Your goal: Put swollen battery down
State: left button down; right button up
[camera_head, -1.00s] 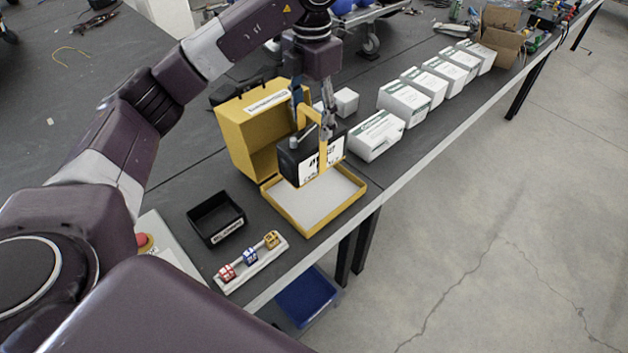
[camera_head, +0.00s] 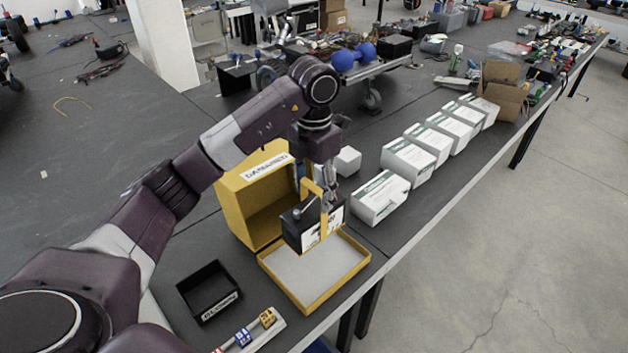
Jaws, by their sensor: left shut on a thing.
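The swollen battery (camera_head: 311,236) is a black block with a white label and a yellow strap handle. My left gripper (camera_head: 326,194) is shut on it by the strap and holds it upright over the yellow box. The box's shallow, pale-floored part (camera_head: 300,275) lies below the battery. Its upright yellow part (camera_head: 233,198), with a white label along the top, stands just behind. I cannot tell whether the battery's underside touches the pale floor. My right gripper is not in view.
A black open tray (camera_head: 208,291) lies left of the yellow box. Small coloured blocks on a white strip (camera_head: 250,333) are in front. Several white boxes (camera_head: 381,197) line the table to the right. The table's front edge runs close to the yellow box.

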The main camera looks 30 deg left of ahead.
aim_at(314, 206)
pick_arm(q)
notch_tip(314, 206, down, 8)
jog(key=shift+w+r+p, duration=0.1)
jog(key=shift+r+p, duration=0.15)
jog(key=shift+p, duration=0.35)
jog(key=shift+f, duration=0.4)
notch_tip(314, 206, down, 4)
jog(key=shift+r+p, duration=0.2)
jog(key=shift+p, duration=0.35)
jog(key=shift+w+f, duration=0.1)
jog(key=shift+f, duration=0.25)
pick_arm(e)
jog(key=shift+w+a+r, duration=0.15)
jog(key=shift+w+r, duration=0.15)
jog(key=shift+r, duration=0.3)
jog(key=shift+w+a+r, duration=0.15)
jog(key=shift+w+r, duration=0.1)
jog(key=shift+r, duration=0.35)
